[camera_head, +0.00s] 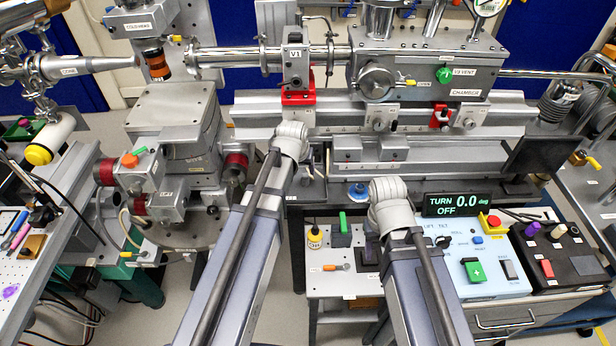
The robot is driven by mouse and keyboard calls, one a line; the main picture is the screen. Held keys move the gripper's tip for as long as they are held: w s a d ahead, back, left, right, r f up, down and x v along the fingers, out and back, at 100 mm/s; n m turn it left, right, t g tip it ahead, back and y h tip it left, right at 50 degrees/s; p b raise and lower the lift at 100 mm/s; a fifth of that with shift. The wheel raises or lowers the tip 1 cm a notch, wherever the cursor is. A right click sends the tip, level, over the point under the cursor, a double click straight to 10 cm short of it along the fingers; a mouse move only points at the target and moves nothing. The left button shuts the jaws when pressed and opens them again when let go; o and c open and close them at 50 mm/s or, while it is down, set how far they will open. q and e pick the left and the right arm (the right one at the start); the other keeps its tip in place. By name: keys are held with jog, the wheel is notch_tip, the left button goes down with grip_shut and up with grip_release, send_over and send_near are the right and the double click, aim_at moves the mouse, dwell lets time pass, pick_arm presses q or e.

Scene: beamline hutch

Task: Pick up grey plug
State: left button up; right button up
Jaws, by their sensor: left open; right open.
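I cannot single out the grey plug for certain. A short pale, greyish-cream piece (558,231) stands upright on the black box at the right, between a purple piece (532,229) and a dark one; it may be the plug. Both of my arms rise from the bottom of the head view. Each ends from here in a pale rounded joint, the left one in front of the long rail, the right one above the small white table. What lies past those joints is hidden behind my own links, so neither gripper shows.
The small white table (318,284) holds a yellow-capped bottle (314,237), a green-topped grey block (341,231) and an orange-handled tool (337,267). A pale blue control box (490,290) stands beside the black box (585,265). The steel chamber and rail (460,105) block the back.

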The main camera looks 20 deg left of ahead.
aim_at(305, 177)
pick_arm(q)
jog(key=shift+b+x, duration=1.15)
jog(key=shift+x, duration=0.25)
jog(key=b+x, duration=0.4)
jog(key=x, duration=0.1)
jog(key=shift+d+f+b, duration=0.1)
jog(key=shift+d+b, duration=0.3)
jog(key=shift+s, duration=0.1)
grip_shut()
